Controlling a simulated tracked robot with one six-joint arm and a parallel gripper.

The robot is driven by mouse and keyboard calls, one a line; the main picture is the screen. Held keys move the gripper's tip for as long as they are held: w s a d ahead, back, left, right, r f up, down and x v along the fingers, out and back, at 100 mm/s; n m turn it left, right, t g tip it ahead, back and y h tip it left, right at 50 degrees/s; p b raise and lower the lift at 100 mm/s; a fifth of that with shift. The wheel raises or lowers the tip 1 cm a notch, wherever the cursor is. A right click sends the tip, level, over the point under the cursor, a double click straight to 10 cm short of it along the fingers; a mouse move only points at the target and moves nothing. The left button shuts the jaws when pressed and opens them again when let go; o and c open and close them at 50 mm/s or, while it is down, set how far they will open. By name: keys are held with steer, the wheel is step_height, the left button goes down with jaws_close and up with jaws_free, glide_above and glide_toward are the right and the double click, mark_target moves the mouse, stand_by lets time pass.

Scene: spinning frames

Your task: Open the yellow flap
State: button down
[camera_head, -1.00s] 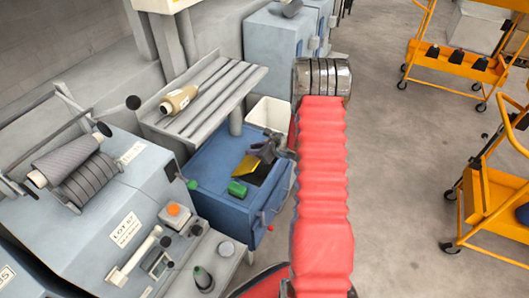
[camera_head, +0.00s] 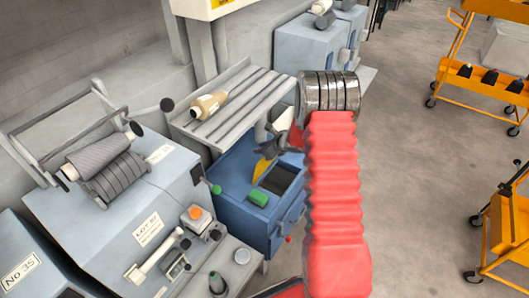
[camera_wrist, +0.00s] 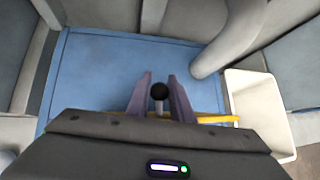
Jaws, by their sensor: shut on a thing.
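The yellow flap (camera_head: 261,168) is on top of the blue box (camera_head: 232,185). It stands raised at the left edge of a dark square opening. In the wrist view only a thin yellow edge (camera_wrist: 218,118) shows behind my gripper. A black knob (camera_wrist: 160,91) on a short grey stem sits between my two purple-grey fingers. My gripper (camera_wrist: 161,98) is shut on this knob. In the head view my gripper (camera_head: 268,146) is just above the flap, partly hidden by my red arm. How the stem joins the flap is hidden.
A white bin (camera_wrist: 262,112) stands right of the box in the wrist view. A grey slatted shelf (camera_head: 235,105) is behind, and a machine with rollers (camera_head: 110,180) is at left. Floor at right is clear between orange carts (camera_head: 500,225).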

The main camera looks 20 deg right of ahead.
steer(key=shift+w+a+f, duration=0.25)
steer(key=shift+a+f, duration=0.25)
steer(key=shift+a, duration=0.1)
steer(key=shift+f, duration=0.1)
stand_by(1.3)
steer(key=c, duration=1.8)
jaws_free()
steer(key=shift+c, duration=0.2)
steer(key=shift+o, duration=1.4)
steer(key=shift+d, duration=0.1)
steer(key=shift+w+r, duration=0.1)
steer(key=shift+r, duration=0.1)
steer(key=shift+d, duration=0.1)
